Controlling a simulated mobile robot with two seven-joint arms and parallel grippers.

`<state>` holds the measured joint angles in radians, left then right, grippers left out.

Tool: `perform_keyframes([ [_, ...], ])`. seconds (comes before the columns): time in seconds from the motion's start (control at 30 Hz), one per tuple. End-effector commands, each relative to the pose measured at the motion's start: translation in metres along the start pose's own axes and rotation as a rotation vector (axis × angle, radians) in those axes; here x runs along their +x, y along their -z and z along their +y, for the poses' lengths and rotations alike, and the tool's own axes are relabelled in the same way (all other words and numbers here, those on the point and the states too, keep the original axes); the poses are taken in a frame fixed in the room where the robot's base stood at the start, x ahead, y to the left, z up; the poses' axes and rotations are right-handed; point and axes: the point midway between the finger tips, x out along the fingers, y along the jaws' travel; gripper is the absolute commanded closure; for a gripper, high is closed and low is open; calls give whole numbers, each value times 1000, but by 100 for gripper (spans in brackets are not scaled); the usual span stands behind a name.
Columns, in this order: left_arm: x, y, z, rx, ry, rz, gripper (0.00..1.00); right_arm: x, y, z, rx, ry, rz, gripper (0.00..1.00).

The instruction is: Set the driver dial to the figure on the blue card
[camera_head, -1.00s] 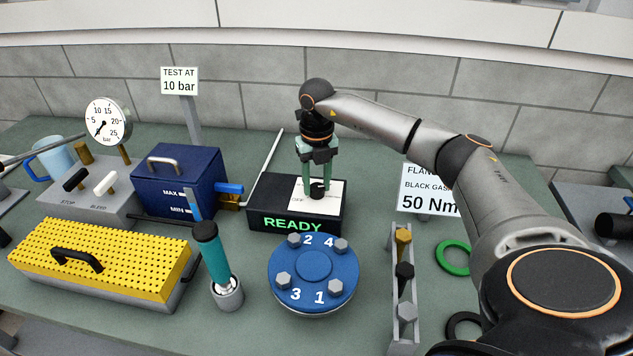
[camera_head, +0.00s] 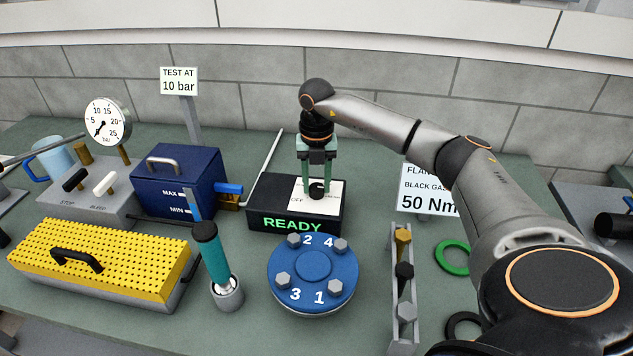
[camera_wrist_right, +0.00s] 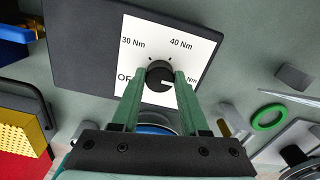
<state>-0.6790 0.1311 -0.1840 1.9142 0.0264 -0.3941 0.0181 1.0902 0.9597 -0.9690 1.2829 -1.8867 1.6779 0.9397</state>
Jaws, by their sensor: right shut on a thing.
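The driver dial is a black knob (camera_wrist_right: 160,75) on a white face (camera_wrist_right: 140,50) marked OFF, 30 Nm, 40 Nm and a further Nm figure hidden behind a finger. The knob's white mark points right, toward that covered label. The dial sits on a black box (camera_head: 262,217) with a green READY display. My right gripper (camera_head: 318,187) points down from above, shut on the knob, with one green finger on each side. The card reading 50 Nm (camera_head: 428,203) stands to the right; it looks white, and my right arm covers part of it. My left gripper is out of view.
A blue flange (camera_head: 313,264) with numbered bolts stands in front of the box. A teal-handled tool (camera_head: 213,255) stands in a holder to its left. A navy tank (camera_head: 175,180) and a yellow perforated cover (camera_head: 110,265) are further left. A bolt rack (camera_head: 404,285) and green ring (camera_head: 452,257) lie right.

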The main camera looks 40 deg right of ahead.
Motion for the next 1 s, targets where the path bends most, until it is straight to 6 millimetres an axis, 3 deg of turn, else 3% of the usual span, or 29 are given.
perform_keyframes([
  [0.07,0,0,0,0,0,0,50,0,0,0,3,1,1,100],
  [0.1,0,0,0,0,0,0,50,0,0,0,3,1,1,53],
  [0.33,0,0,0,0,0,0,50,0,0,0,1,0,1,27],
  [0.67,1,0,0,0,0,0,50,-3,0,0,0,-2,-1,26],
  [0.77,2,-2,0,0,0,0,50,-14,-1,1,0,-3,-2,26],
  [1.0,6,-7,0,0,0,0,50,-65,-1,1,0,-5,-4,26],
])
